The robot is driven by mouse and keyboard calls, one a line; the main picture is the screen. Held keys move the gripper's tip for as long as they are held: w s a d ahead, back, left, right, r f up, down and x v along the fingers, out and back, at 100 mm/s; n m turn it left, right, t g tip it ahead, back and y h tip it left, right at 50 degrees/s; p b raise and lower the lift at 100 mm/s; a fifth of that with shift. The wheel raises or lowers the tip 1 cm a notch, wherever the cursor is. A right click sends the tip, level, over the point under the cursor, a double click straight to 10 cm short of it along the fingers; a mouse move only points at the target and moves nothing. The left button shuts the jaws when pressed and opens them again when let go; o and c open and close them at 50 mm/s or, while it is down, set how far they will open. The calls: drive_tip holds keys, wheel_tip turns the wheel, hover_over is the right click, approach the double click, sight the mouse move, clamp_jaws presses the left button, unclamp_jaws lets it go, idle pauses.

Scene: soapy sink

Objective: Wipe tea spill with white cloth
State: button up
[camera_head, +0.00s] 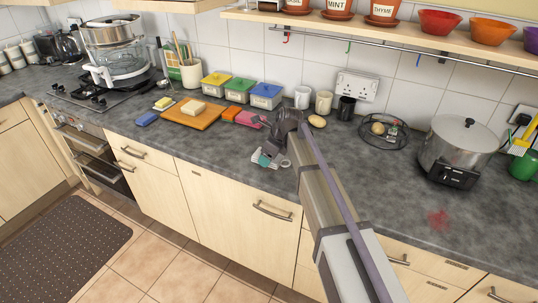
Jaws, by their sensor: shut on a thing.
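My gripper (269,152) is low over the counter's front edge, left of the middle of the picture, and is shut on a small white cloth (258,162). A teal patch shows at the fingertips; I cannot tell what it is. Part of the cloth is hidden by the gripper. The spill (438,218) is a reddish stain on the grey counter at the right, in front of the steel pot, well apart from my gripper and the cloth.
A steel cooker pot (462,145) and a wire basket (384,130) stand at the right. Mugs (323,102), coloured tubs (266,95), pink and orange blocks (247,119) and a cutting board (194,113) lie left and behind. The counter (385,180) between basket and spill is clear.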

wheel_tip(320, 180, up, 3)
drive_tip(key=p, duration=0.3)
drive_tip(key=shift+r, duration=0.1)
idle(0.4)
